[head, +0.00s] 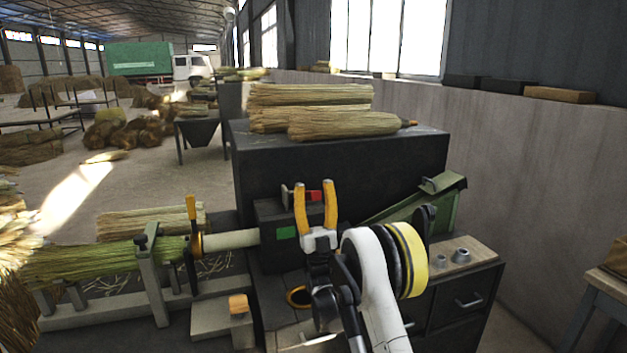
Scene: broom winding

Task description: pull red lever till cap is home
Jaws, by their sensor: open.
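A small red part (314,196), which looks like the end of the red lever, shows on the dark machine housing (268,212) in the head view. My gripper (315,185) is open, with its two orange fingers pointing up. In the picture the red part lies between the fingers; I cannot tell whether they touch it. The rest of the lever is partly hidden by the fingers. A straw bundle (105,260) lies clamped at left, its end meeting an orange-brown ring (197,244) and a pale cylinder (231,239). I cannot tell which part is the cap.
An upright orange-handled bar (191,208) stands beside the ring. Straw bundles (345,124) lie on the dark cabinet (350,165) behind. A green angled chute (440,210) and a drawer unit (470,300) stand at right.

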